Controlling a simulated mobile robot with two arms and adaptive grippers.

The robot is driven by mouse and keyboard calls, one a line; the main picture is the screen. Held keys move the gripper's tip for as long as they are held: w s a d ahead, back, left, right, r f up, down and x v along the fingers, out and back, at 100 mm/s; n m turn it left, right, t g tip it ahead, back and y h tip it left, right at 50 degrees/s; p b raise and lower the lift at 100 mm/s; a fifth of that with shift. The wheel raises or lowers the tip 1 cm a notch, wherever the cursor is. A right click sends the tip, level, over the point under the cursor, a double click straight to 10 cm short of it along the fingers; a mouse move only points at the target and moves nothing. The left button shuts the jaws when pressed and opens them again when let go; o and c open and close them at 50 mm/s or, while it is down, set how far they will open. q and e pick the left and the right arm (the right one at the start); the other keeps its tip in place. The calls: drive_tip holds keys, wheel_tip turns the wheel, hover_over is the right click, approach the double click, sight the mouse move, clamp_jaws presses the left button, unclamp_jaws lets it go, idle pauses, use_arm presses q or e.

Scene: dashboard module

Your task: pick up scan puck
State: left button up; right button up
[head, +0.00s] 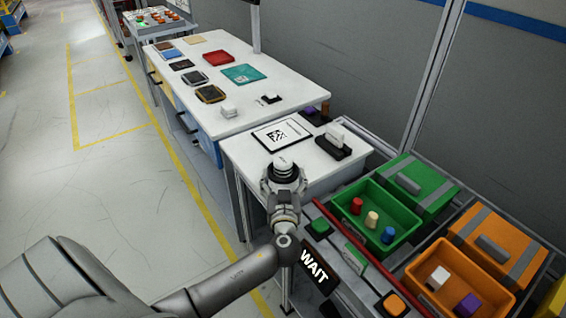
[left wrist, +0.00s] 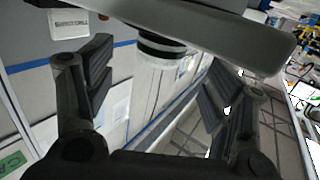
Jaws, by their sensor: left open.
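A small white round thing with dark bands, which looks like the scan puck (head: 284,162), shows at the front edge of the near white table in the head view. My left gripper (head: 284,177) is right at it, its dark fingers below and beside it. In the left wrist view, a white cylinder with a dark band (left wrist: 160,48) shows beyond and between the spread fingers of my left gripper (left wrist: 157,95). The gripper is open, and I see no grip on it. A pale slab covers the cylinder's upper end. My right gripper is out of view.
The near white table (head: 240,152) holds a black-and-white code sheet (head: 282,134) and a black holder with a white block (head: 331,146). To the right are a green bin (head: 345,201) and an orange bin (head: 447,255) with small pieces. Floor on the left is clear.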

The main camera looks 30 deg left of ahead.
sight(283, 169)
use_arm(q)
drive_tip(key=shift+x, duration=0.85)
drive_tip(key=shift+w+a, duration=0.1)
drive_tip(key=shift+w, duration=0.1)
drive_tip(key=p+x, duration=0.2)
drive_tip(key=x, duration=0.2)
drive_tip(key=shift+r, duration=0.15)
drive_tip(key=shift+w+a, duration=0.3)
drive_tip(key=c, duration=1.1)
drive_tip(key=shift+c, duration=0.5)
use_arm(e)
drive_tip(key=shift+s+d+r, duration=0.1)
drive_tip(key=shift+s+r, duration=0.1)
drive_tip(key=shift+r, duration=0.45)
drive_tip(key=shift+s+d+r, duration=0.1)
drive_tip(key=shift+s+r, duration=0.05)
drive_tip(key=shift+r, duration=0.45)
